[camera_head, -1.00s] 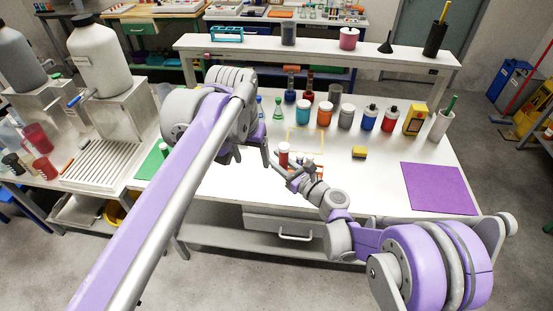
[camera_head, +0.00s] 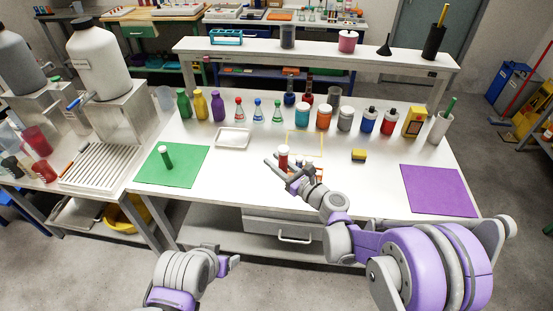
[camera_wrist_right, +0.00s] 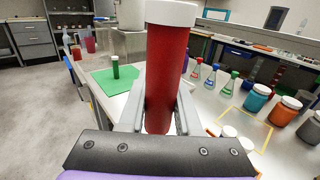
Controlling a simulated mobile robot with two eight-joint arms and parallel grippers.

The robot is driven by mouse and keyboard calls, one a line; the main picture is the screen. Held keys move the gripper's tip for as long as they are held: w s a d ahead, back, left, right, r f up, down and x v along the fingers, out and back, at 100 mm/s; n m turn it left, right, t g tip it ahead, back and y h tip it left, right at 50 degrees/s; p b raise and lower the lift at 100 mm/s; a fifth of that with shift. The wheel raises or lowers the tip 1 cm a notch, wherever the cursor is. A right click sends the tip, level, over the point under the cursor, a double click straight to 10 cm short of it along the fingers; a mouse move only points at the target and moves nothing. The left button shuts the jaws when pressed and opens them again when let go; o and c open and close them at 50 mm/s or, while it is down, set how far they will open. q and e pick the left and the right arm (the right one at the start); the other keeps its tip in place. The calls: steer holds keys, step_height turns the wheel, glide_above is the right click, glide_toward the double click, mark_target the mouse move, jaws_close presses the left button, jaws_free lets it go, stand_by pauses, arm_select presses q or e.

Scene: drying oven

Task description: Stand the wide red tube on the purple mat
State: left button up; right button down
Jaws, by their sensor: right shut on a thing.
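The wide red tube (camera_head: 283,158) has a white cap and is held upright between the fingers of my right gripper (camera_head: 276,166). The purple mat (camera_head: 437,189) lies flat and bare at the right of the table, well to the right of the tube. My left gripper (camera_head: 230,262) is low at the front, off the table edge; its opening is unclear.
A green tube (camera_head: 167,157) stands on a green mat (camera_head: 185,176) at the left. Bottles and jars line the back.

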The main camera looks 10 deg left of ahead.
steer(key=s+d+f+m+t+h, duration=0.1)
steer(key=d+m+t+h, duration=0.1)
steer(key=d, duration=0.6)
steer(key=s+d+f+m+t+h, duration=0.1)
steer(key=s+d+m+h, duration=0.1)
steer(key=d, duration=0.7)
steer(key=s+d+f+m+t+h, duration=0.1)
steer(key=d+h, duration=0.3)
steer(key=d, duration=0.5)
steer(key=shift+s+m+t+h, duration=0.25)
steer(key=shift+m+t+h, duration=0.05)
steer(key=shift+m+t, duration=0.5)
